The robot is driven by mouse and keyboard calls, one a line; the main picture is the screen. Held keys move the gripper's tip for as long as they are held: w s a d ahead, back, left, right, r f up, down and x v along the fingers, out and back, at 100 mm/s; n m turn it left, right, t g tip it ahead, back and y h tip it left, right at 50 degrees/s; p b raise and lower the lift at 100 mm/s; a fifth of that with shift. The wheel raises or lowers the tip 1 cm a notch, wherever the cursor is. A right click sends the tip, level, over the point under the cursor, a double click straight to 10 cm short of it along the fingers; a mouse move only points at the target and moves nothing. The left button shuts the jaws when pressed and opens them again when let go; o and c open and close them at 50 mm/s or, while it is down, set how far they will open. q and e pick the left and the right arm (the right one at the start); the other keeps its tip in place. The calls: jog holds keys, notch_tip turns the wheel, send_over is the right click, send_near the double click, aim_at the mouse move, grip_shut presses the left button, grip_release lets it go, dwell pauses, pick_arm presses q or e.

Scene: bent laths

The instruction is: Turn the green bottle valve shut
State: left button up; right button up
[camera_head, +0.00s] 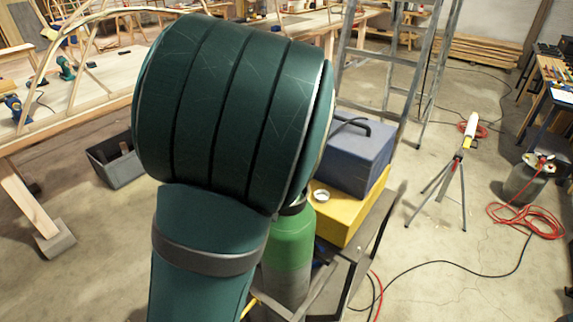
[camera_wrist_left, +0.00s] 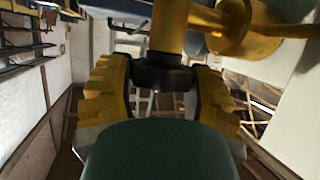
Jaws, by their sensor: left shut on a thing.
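The green bottle (camera_head: 290,242) stands upright in the head view, partly behind my large dark teal arm link. Its valve is hidden there, and so is my left gripper. In the left wrist view my left gripper (camera_wrist_left: 165,82) has its two yellow, ridged fingers on either side of a dark knob (camera_wrist_left: 163,70), shut on it. The knob sits at the end of a brass valve body (camera_wrist_left: 170,25). The knob's turn angle cannot be read. My right gripper is in neither view.
A brass round fitting (camera_wrist_left: 243,28) lies close beside the gripper in the wrist view. A yellow case (camera_head: 345,212) and a blue box (camera_head: 362,155) are right of the bottle. A ladder (camera_head: 385,62) stands behind; a tripod (camera_head: 443,180) is on the open floor right.

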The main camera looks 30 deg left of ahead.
pick_arm(q)
jog(key=shift+m+h, duration=0.5)
jog(key=shift+h, duration=0.2)
jog(key=shift+a+m+h, duration=0.15)
jog(key=shift+m+h, duration=0.65)
jog(key=shift+h, duration=0.1)
jog(key=shift+f+m+h+b, duration=0.1)
jog(key=shift+m+h+b, duration=0.6)
jog(key=shift+m+h, duration=0.6)
jog(key=shift+s+d+m+g+h, duration=0.1)
jog(key=shift+d+m+g+h, duration=0.1)
jog(key=shift+m+g+h, duration=0.3)
jog(key=o, duration=1.2)
notch_tip(320, 180, up, 10)
